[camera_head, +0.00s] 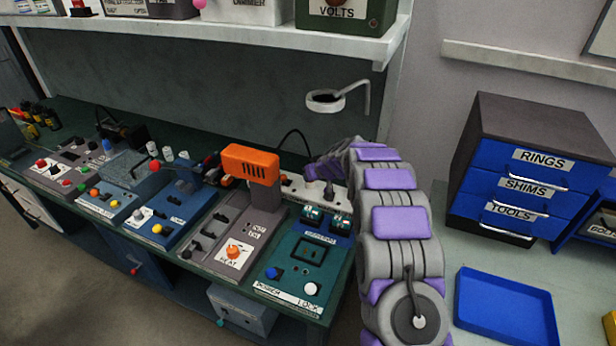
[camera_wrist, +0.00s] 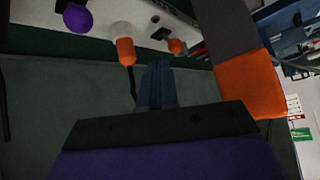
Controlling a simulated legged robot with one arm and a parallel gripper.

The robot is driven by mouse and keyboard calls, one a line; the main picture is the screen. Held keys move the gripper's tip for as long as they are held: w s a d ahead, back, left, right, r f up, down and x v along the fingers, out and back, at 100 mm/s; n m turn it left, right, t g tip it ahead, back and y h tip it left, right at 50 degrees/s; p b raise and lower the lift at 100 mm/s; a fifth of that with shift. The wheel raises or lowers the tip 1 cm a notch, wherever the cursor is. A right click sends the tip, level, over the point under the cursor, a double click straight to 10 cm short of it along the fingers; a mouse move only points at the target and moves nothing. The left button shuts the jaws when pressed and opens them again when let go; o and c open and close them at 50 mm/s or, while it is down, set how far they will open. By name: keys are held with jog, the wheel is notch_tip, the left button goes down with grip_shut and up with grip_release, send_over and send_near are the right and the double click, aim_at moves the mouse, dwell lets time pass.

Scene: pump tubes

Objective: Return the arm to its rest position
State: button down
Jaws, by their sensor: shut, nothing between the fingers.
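My arm, with grey and purple links, reaches forward over the right end of the workbench (camera_head: 330,290) in the head view. Its far end is bent down behind the links, so my fingers are hidden there. In the wrist view my gripper (camera_wrist: 158,75) shows as dark blue fingers pressed together, with nothing held. An orange block (camera_wrist: 250,90) fills the right of the wrist view, close beside my gripper. The orange machine head (camera_head: 250,162) stands left of my arm in the head view.
Several control panels line the bench, including a green one (camera_head: 300,262) beside my arm. A shelf (camera_head: 220,35) with boxes overhangs it. A ring holder (camera_head: 326,101) juts from the wall. A blue drawer cabinet (camera_head: 525,180) and blue tray (camera_head: 505,310) stand right.

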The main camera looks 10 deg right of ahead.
jog(key=s+a+r+g, duration=0.15)
jog(key=s+r, duration=0.25)
jog(key=s, duration=0.6)
jog(key=s+a+r+m+g, duration=0.15)
jog(key=s+r, duration=0.35)
jog(key=s, duration=0.5)
jog(key=s+a+r+n+g, duration=0.15)
jog(key=s+r, duration=0.25)
jog(key=s, duration=0.6)
jog(key=s+d+m+g+h, duration=0.1)
jog(key=s+d, duration=0.1)
jog(key=s, duration=0.9)
jog(key=s+d+m+g+h, duration=0.1)
jog(key=s+d+g+h, duration=0.1)
jog(key=s, duration=0.9)
jog(key=s+d+m+g+h, duration=0.1)
jog(key=s+d, duration=0.3)
jog(key=s, duration=0.7)
jog(key=shift+s+d+r+m+g, duration=0.15)
jog(key=shift+s+r+m+g, duration=0.1)
jog(key=shift+m+g, duration=0.25)
